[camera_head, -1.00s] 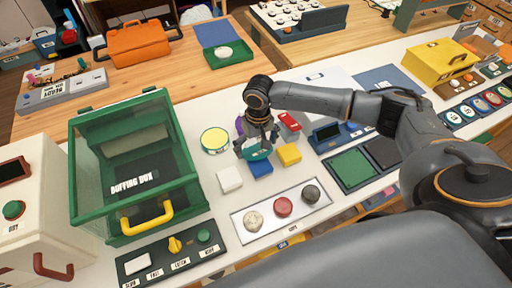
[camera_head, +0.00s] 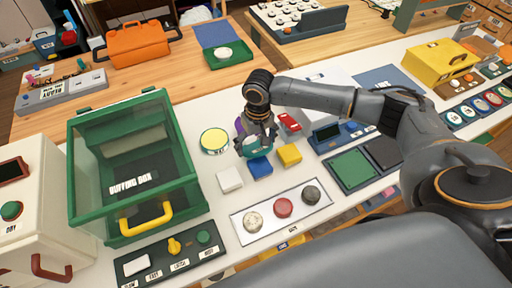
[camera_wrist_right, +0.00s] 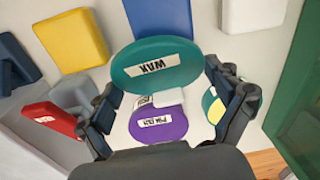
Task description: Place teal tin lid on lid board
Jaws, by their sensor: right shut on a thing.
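The teal tin lid (camera_wrist_right: 156,64), a round disc with a white label, is between the fingers of my right gripper (camera_wrist_right: 165,92). My right gripper (camera_head: 257,140) is shut on it above the white table, behind the white and blue blocks; the lid shows partly under the fingers in the head view (camera_head: 256,152). A purple disc (camera_wrist_right: 158,125) with a label lies below and behind the teal lid. I cannot tell for sure which thing is the lid board; a dark board with several coloured discs (camera_head: 468,111) is at the far right. My left gripper is not in view.
Close to the gripper are a yellow-topped tin (camera_head: 214,141), a white block (camera_head: 230,179), a blue block (camera_head: 260,167), a yellow block (camera_head: 289,154) and a red block (camera_head: 290,121). The green buffing box (camera_head: 135,165) stands left. A tray with three round knobs (camera_head: 240,229) lies in front.

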